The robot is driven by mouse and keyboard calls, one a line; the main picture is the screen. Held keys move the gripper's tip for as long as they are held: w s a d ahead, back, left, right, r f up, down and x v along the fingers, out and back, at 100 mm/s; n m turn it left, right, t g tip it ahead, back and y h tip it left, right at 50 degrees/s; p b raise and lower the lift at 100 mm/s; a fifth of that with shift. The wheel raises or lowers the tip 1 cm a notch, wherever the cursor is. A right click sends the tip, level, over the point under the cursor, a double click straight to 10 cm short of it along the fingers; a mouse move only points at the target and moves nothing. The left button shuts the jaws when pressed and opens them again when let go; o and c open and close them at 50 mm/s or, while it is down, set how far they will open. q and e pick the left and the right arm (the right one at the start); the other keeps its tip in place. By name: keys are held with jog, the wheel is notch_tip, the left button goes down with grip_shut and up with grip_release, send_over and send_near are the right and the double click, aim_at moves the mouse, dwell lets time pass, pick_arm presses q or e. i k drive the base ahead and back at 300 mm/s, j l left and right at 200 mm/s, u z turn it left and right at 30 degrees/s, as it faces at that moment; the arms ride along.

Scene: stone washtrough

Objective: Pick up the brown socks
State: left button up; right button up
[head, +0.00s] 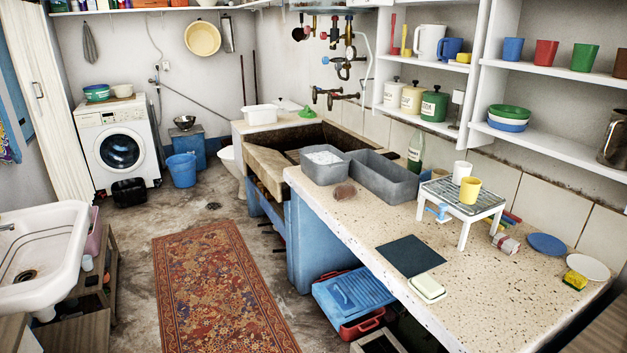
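A small brown bundle (344,191), which looks like the brown socks, lies on the speckled stone counter (370,222). It is just in front of two grey bins. The left grey bin (322,173) holds something white and granular. The right grey bin (385,184) looks empty from here. Neither of my grippers is in view, and nothing touches the bundle.
A dark mat (410,256), a soap dish (428,288) and a small rack (462,198) with cups stand on the counter to the right. The stone trough (290,160) is behind. A patterned rug (218,290) lies on open floor; a white sink (40,255) is at left.

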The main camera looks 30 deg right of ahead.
aim_at(343, 192)
jog(key=i+j+z, duration=0.15)
jog(key=i+z, duration=0.25)
jog(key=i, duration=0.25)
jog(key=i+j+z, duration=0.4)
jog(key=i, duration=0.25)
jog(key=i+j+z, duration=0.45)
jog(key=i+j, duration=0.05)
jog(key=i, duration=0.1)
